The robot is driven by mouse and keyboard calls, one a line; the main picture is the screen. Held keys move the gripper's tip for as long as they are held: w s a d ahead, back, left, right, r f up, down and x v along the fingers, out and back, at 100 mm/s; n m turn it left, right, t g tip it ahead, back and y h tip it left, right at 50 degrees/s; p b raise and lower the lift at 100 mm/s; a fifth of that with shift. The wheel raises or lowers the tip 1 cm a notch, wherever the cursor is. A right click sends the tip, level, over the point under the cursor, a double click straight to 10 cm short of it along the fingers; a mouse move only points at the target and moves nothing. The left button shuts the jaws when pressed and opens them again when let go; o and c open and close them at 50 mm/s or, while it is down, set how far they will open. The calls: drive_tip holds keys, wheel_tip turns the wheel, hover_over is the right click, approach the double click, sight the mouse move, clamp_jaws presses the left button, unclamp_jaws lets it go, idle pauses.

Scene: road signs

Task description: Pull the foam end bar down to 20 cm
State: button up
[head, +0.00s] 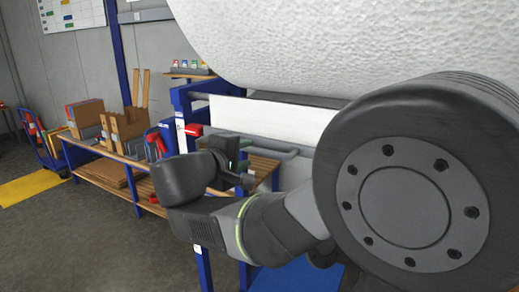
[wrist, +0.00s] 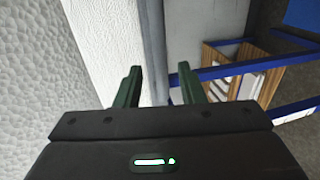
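A large white foam roll (head: 350,40) fills the upper right of the head view. A white foam sheet (head: 270,120) hangs below it, with a grey end bar (head: 265,143) along its lower edge. In the wrist view the white sheet (wrist: 105,45) has a grey strip, apparently the end bar (wrist: 152,40), at its right edge. My gripper (wrist: 160,82) is open, its two green fingers apart and nothing visibly clamped. The bar's line runs between the fingers in the picture; I cannot tell its depth. In the head view my gripper (head: 247,172) is just below the bar.
A blue frame post (head: 181,125) with a red part (head: 194,130) stands left of the sheet. A wooden bench (head: 110,172) with boxes is farther left. The floor (head: 60,235) at lower left is clear. A wooden rack (wrist: 245,75) shows in the wrist view.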

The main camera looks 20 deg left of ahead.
sight(254, 151)
drive_tip(key=shift+p+x, duration=0.3)
drive_tip(key=shift+x, duration=2.65)
clamp_jaws()
